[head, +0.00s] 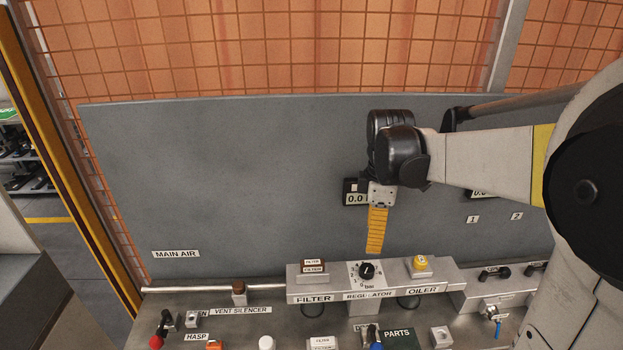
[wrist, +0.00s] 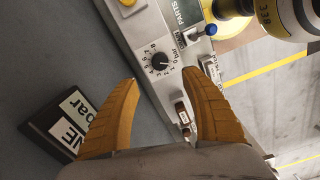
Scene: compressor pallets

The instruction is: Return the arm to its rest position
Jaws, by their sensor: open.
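My arm reaches in from the right in the head view, with my gripper (head: 375,248) pointing down in front of the grey panel (head: 230,170). In the wrist view my gripper (wrist: 160,76) has its two orange fingers spread apart with nothing between them. The regulator knob (head: 367,270), black on a white dial, lies below the fingertips in the head view. In the wrist view the knob (wrist: 160,62) shows beyond the gap between the fingers, and the fingers look apart from it. My gripper partly hides a display (head: 355,192) on the panel.
The FILTER (head: 313,267) and OILER (head: 420,266) units flank the regulator. A red-handled valve (head: 160,330), a blue-topped part (head: 375,338) and a PARTS plate (head: 398,335) are on the bench below. An orange mesh fence (head: 270,45) stands behind the panel.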

